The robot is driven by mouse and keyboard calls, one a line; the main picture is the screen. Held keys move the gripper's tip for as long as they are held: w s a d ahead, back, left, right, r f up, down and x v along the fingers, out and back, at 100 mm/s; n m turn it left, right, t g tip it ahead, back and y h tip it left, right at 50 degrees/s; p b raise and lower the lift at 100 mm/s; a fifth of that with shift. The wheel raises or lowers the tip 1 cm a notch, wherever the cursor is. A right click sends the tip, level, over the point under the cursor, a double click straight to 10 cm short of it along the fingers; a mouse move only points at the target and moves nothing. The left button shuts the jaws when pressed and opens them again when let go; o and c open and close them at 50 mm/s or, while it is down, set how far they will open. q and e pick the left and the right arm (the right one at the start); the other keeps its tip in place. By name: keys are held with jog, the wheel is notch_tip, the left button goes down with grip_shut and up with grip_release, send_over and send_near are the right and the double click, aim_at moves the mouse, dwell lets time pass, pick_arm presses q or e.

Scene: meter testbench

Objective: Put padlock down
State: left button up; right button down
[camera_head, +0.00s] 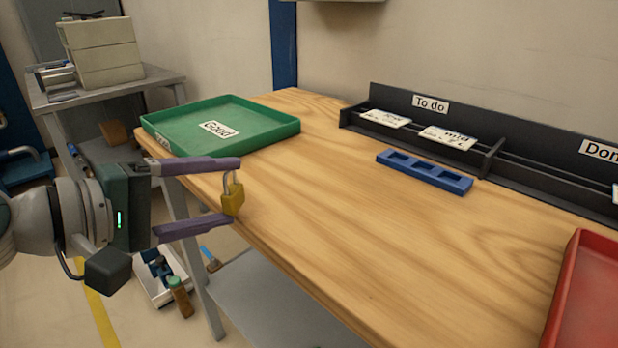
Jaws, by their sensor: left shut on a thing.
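A brass padlock (232,201) with a grey shackle is in the head view, left of the middle. My left gripper (234,191) comes in from the left, its purple fingers shut on the padlock, which is upright between the fingertips with its shackle up. They are at the left edge of the wooden table (370,240). I cannot tell whether the padlock touches the tabletop. My right gripper is not in view.
A green tray labelled "Good" (222,128) stands at the table's far left corner. A blue slotted block (424,172) lies before a black rack (400,98) with cards. A red tray (590,300) is at the right. The middle of the table is clear.

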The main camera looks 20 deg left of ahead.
pick_arm(q)
jog(key=shift+f, duration=0.6)
jog(key=shift+f, duration=0.1)
jog(key=shift+f+b, duration=0.15)
jog(key=shift+b, duration=0.2)
jog(key=o, duration=1.3)
